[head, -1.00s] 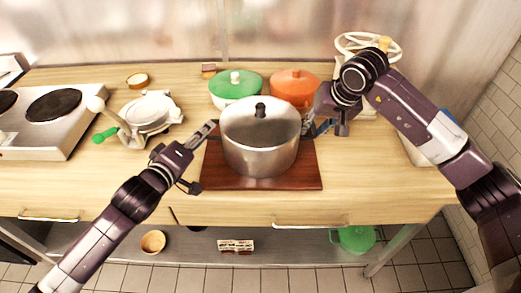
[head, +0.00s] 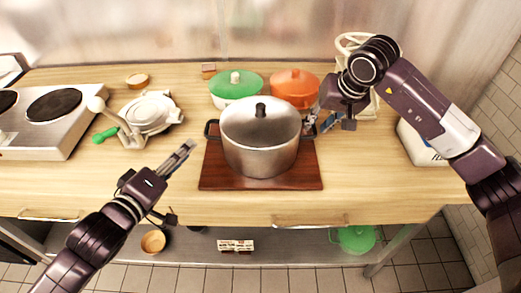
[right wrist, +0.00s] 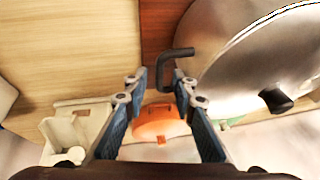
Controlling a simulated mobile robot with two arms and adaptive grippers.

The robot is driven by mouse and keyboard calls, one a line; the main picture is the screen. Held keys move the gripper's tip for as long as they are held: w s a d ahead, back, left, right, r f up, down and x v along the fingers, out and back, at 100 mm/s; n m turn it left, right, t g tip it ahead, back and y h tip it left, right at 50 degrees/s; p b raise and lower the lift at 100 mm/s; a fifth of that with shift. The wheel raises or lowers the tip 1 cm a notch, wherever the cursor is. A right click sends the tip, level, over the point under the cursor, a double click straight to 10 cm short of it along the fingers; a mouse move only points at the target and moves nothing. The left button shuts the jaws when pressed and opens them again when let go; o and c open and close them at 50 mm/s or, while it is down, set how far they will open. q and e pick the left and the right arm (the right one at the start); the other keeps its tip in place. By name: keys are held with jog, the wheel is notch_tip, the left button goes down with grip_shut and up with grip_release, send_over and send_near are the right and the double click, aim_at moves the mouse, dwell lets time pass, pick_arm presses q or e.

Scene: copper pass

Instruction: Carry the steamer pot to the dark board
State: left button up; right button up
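The steamer pot (head: 262,150) is a large silver pot with a lid and black knob. It stands upright on the dark board (head: 215,175), a reddish-brown slab on the counter. Its left handle (head: 211,129) is free. My left gripper (head: 188,148) is left of the board, apart from the pot; its fingers look close together, but how far they are parted is unclear. My right gripper (head: 314,122) is beside the pot's right side.
A green pot (head: 236,88) and an orange pot (head: 294,90) stand behind the steamer pot. The front counter is clear.

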jog(key=v, duration=0.9)
jog(key=shift+s+f, duration=0.1)
